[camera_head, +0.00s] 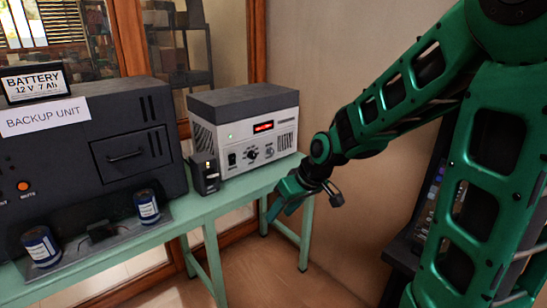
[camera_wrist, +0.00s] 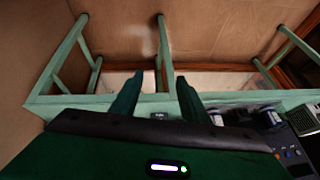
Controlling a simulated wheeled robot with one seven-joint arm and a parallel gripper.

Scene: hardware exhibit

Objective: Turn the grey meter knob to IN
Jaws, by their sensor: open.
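The grey meter (camera_head: 244,132) is a boxy unit with a dark top and a red display, standing on the right part of the green bench. A small round knob (camera_head: 252,155) sits low in the middle of its front panel. Its pointer and the lettering around it are too small to read. My gripper (camera_head: 281,205) is in front of the bench, to the right of and below the knob, apart from it. In the wrist view, my gripper (camera_wrist: 158,78) shows two separated dark green fingers with nothing between them. I cannot make out the knob there.
A black backup unit (camera_head: 130,155) fills the left of the bench. Two dark blue cans (camera_head: 148,207) stand before it. A small black device (camera_head: 205,176) stands close to the meter's left front. The green bench edge (camera_wrist: 90,101) lies near my fingers. Open floor (camera_head: 275,280) lies below.

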